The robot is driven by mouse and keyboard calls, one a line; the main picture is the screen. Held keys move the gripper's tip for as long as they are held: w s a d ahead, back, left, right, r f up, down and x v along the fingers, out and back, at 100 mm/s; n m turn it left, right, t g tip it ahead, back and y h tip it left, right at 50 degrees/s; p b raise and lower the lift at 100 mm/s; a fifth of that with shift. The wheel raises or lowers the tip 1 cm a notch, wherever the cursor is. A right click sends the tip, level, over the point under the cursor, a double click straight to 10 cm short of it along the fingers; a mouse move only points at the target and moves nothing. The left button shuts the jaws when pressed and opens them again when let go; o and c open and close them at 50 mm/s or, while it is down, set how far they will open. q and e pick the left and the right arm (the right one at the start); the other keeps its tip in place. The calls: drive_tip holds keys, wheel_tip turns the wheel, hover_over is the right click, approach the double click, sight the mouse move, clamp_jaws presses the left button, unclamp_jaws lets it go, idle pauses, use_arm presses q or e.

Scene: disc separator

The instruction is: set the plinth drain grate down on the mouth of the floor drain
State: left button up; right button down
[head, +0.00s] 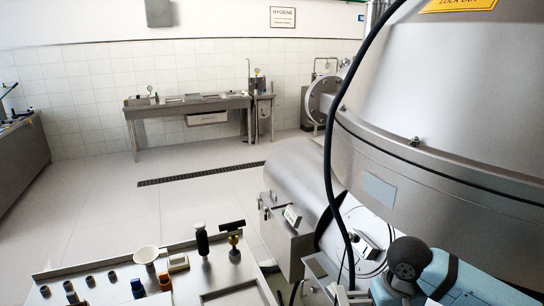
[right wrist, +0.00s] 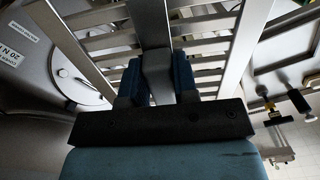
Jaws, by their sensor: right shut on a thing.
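In the right wrist view, my right gripper (right wrist: 158,80) is shut on a grey bar of a metal slatted frame, the drain grate (right wrist: 103,44). Its slats and two long side rails extend away from the fingers. A long dark floor drain channel (head: 200,173) runs across the pale floor, apart from my arm. I cannot tell whether this is the drain's mouth. My left gripper is not in view.
A large steel separator (head: 450,110) fills the right side, with a black cable (head: 328,150) hanging before it. A steel cart top (head: 215,278) holding several tools and fittings is at the bottom. A bench (head: 190,108) stands at the back wall. The middle floor is clear.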

drive_tip(key=r+p, duration=0.1)
drive_tip(key=r, duration=0.1)
drive_tip(key=s+r+p, duration=0.1)
drive_tip(key=r+p, duration=0.1)
drive_tip(key=r, duration=0.1)
drive_tip(key=shift+s, duration=0.15)
drive_tip(key=shift+s+r+p, duration=0.1)
drive_tip(key=shift+r+p, duration=0.05)
drive_tip(key=shift+p, duration=0.25)
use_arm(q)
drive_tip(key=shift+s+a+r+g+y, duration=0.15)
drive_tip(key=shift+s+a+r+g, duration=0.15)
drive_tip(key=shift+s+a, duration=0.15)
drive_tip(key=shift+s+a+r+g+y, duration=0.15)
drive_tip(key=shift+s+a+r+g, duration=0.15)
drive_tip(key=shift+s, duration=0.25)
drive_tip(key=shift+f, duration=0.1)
